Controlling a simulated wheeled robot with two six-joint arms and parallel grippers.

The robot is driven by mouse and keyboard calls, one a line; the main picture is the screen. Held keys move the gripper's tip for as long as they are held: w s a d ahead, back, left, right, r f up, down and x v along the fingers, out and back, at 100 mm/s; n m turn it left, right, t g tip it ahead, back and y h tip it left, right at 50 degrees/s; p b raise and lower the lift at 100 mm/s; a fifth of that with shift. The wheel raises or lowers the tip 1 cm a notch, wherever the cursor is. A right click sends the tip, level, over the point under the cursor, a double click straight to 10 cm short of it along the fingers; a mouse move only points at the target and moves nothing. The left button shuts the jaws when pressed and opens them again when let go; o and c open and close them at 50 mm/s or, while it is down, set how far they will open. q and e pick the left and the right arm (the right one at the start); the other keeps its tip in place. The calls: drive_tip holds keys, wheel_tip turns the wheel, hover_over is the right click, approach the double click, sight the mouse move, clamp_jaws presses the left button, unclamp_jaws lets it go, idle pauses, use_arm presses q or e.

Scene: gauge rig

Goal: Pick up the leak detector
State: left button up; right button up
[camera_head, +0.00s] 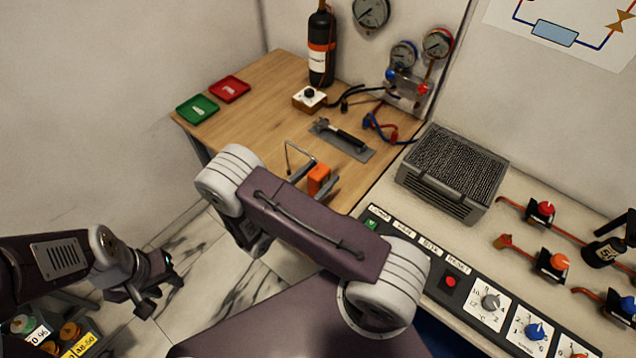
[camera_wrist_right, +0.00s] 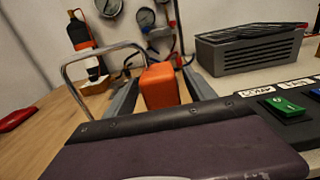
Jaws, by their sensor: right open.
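The leak detector appears to be the orange block (camera_head: 318,178) with a thin bent metal probe (camera_head: 289,158), near the wooden table's front edge. In the right wrist view the orange body (camera_wrist_right: 158,86) stands between the two grey fingers of my right gripper (camera_wrist_right: 160,93), and the probe arches to the left. My right gripper (camera_head: 312,182) is open around the body; I cannot tell whether either finger touches it. My right arm hides the area just below it in the head view. My left gripper (camera_head: 160,295) is open and empty over the floor at lower left.
A black-handled tool (camera_head: 342,134) lies on a grey mat (camera_head: 357,152) behind. Green (camera_head: 198,109) and red (camera_head: 230,88) trays sit at the table's left. A black bottle (camera_head: 321,50), gauges (camera_head: 437,42) and hoses stand at the back. A grey vented box (camera_head: 452,170) and control panel (camera_head: 470,295) are right.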

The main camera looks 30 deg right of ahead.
sight(326, 166)
drive_tip(key=shift+x, duration=1.25)
drive_tip(key=shift+d, duration=0.2)
clamp_jaws()
drive_tip(key=shift+r, duration=0.1)
drive_tip(key=shift+r, duration=0.6)
drive_tip(key=s+d+r+p, duration=0.4)
drive_tip(key=s+d+r, duration=0.3)
drive_tip(key=d+r, duration=0.2)
drive_tip(key=shift+s+r+p, duration=0.15)
drive_tip(key=shift+r+p, duration=0.2)
drive_tip(key=shift+r, duration=0.1)
